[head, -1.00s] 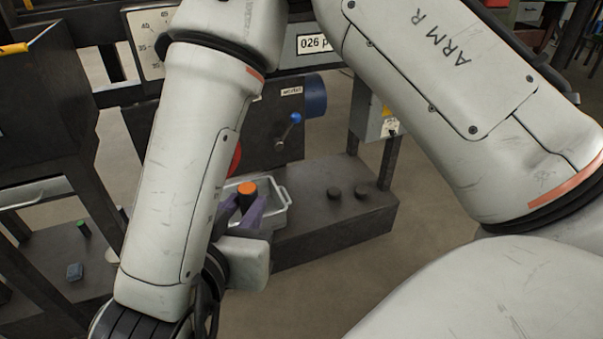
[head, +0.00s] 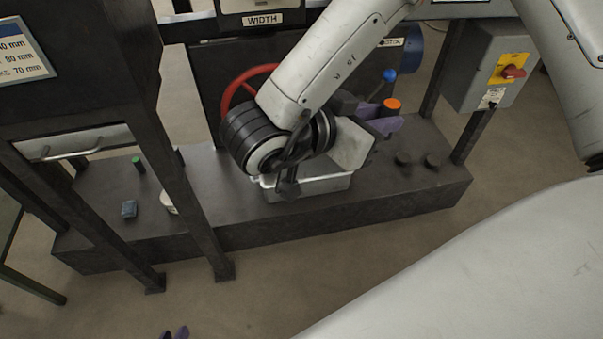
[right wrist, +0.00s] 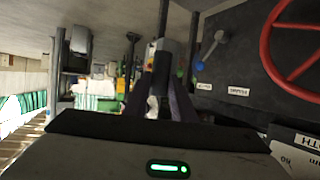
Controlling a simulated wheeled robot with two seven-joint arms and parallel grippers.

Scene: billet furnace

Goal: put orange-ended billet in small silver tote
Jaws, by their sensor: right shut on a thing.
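The orange-ended billet (head: 391,104) is upright, orange end up, between the purple fingers of my right gripper (head: 385,122). My right gripper is shut on it and holds it up and to the right of the small silver tote (head: 325,188) in the head view. My right wrist covers most of the tote, so its inside is hidden. Only the tips of my left gripper (head: 175,333) show at the bottom edge, apart and empty.
Two dark round pieces (head: 417,160) lie right of the tote on the dark bench (head: 300,225). A green-ended piece (head: 138,164) and a blue block (head: 129,209) stand left. A red handwheel (head: 235,88), a blue-knobbed lever (head: 389,76) and a switch box (head: 490,68) are behind.

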